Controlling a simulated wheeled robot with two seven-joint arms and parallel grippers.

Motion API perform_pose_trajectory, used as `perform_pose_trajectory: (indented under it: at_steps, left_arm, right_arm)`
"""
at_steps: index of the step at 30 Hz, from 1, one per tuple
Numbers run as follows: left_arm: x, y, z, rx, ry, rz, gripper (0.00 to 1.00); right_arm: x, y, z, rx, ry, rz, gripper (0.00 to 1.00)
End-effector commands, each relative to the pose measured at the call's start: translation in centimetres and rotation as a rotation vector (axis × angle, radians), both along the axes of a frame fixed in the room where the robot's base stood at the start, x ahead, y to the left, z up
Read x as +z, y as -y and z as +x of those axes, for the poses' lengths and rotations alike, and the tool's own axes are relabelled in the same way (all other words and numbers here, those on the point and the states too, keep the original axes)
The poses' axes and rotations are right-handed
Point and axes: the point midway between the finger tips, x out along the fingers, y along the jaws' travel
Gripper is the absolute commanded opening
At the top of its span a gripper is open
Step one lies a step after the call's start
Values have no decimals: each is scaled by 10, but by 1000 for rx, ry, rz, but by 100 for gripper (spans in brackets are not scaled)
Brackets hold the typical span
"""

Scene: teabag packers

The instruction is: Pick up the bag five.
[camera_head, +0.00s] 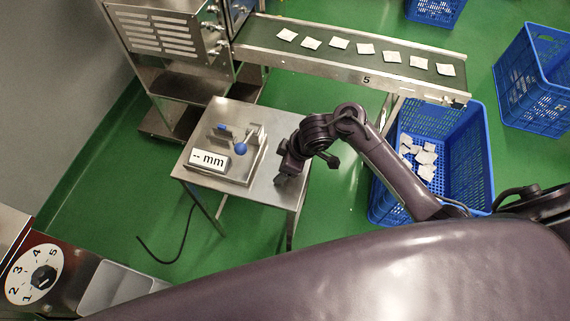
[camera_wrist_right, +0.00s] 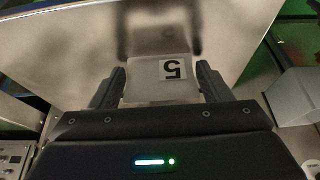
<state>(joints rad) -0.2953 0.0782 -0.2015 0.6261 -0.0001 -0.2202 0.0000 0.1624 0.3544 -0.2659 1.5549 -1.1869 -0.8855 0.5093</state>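Bag five, a pale bag with a white label and a black "5" (camera_wrist_right: 172,68), shows upside down in the right wrist view. It is between the two fingers of my right gripper (camera_wrist_right: 161,72), close over a shiny steel surface. The fingers stand apart at the bag's two sides. I cannot tell whether they press on it. In the head view my right gripper (camera_head: 284,168) is at the right part of the small steel table (camera_head: 218,115), and the bag cannot be made out there. My left gripper is not in view.
A gauge reading "-- mm" (camera_head: 207,162) stands on the table, left of my right gripper. A conveyor (camera_head: 290,50) marked 5 carries several white bags behind it. A blue crate (camera_head: 465,150) with bags stands right. A numbered dial (camera_head: 35,274) is at lower left.

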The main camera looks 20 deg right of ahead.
Motion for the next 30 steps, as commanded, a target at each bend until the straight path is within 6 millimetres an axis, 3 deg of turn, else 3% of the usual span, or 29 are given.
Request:
perform_pose_trajectory:
  at_steps: [1,6,14,20,26,30]
  left_arm:
    - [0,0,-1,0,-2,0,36]
    - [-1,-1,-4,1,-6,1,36]
    - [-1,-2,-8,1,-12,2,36]
    - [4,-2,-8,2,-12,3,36]
    - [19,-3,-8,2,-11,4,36]
    - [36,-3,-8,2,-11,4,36]
  right_arm:
    - [0,0,0,0,0,0,64]
    - [0,0,0,0,0,0,42]
    - [1,0,0,0,0,0,41]
    - [13,0,1,0,2,1,41]
    - [50,0,2,1,5,1,41]
    - [92,1,2,2,8,-2,41]
